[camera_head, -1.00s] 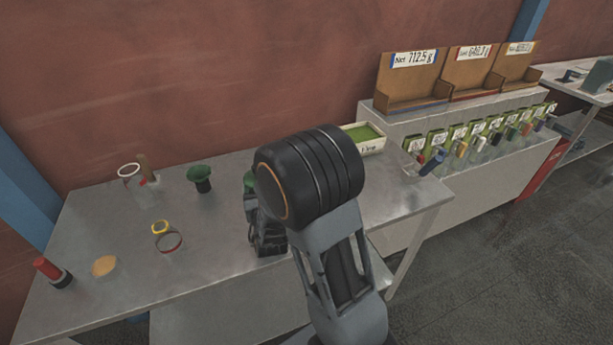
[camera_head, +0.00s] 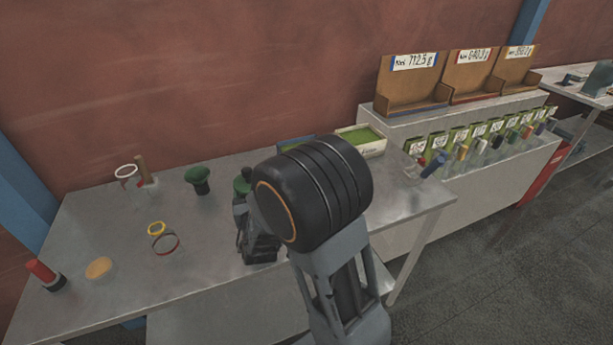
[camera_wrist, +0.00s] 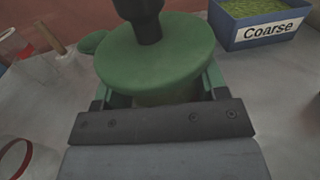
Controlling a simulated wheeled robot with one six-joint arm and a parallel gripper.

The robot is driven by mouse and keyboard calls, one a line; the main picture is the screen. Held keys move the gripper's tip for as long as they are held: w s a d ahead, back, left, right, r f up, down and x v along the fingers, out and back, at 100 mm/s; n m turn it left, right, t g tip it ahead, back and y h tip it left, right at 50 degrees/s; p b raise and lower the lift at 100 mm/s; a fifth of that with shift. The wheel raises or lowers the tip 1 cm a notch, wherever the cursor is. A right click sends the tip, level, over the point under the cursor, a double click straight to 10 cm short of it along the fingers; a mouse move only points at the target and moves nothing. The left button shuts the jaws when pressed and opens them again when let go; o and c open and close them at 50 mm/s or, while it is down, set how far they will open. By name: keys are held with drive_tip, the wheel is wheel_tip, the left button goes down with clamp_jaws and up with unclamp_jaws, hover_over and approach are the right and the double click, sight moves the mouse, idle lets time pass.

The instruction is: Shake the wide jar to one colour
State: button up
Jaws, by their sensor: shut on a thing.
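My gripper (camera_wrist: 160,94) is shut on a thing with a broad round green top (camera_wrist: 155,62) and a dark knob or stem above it. A small olive-tan strip of its body shows under the top; the rest is hidden, so I cannot tell for certain that it is the wide jar. In the head view the green top (camera_head: 243,185) shows just left of my black wrist, above the grey table (camera_head: 215,240). Whether its base touches the table is hidden. Its contents cannot be seen.
A dark green flared thing (camera_head: 198,178) stands left of my gripper. A blue Coarse tray (camera_wrist: 262,35) stands behind.

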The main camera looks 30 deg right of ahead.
drive_tip(key=shift+d, duration=1.25)
drive_tip(key=shift+a+b, duration=0.35)
drive_tip(key=shift+a, duration=1.85)
